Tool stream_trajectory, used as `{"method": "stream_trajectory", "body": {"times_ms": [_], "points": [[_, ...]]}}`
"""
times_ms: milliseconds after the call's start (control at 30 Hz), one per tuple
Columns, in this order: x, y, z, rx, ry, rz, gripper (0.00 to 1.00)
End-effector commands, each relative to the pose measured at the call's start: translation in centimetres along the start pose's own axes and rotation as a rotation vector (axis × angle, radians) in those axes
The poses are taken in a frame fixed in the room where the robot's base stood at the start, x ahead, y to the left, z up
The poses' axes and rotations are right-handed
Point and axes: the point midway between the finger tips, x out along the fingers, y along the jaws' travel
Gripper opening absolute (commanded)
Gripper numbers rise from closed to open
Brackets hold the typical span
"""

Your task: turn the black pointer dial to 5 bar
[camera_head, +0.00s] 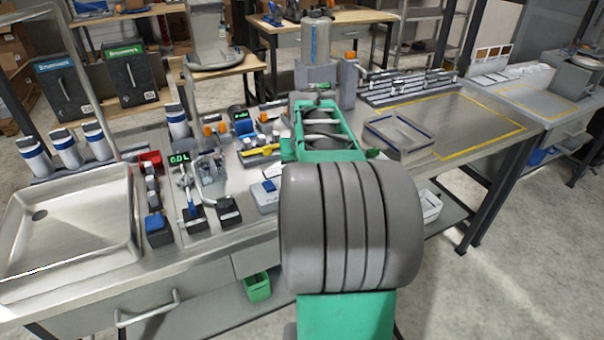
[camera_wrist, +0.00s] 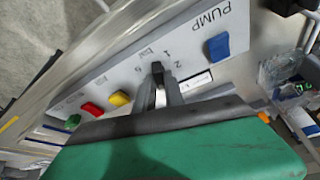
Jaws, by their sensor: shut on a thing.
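The black pointer dial (camera_wrist: 157,70) shows in the wrist view on a pale panel marked PUMP (camera_wrist: 190,50). My gripper (camera_wrist: 166,92) is shut on the dial, its grey fingers covering much of it. Small scale figures stand around the dial; a 1 and a 2 can be made out, the others are too small to read surely. Where the pointer tip stands on the scale is not clear. In the head view my own arm hides the dial and the fingertips.
The panel also carries a blue switch (camera_wrist: 218,47) and yellow (camera_wrist: 119,98), red (camera_wrist: 92,108) and green (camera_wrist: 72,122) buttons. In the head view, the bench holds a sink tray (camera_head: 75,262) at left and a shallow metal tray (camera_head: 398,150) right of my arm.

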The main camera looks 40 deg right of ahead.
Motion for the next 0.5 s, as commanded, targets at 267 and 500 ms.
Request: {"method": "stream_trajectory", "body": {"times_ms": [267, 500], "points": [[-0.03, -0.25, -0.11, 0.239, 0.002, 0.099, 0.00], [-0.10, -0.31, -0.17, 0.449, 0.001, 0.187, 0.00]]}}
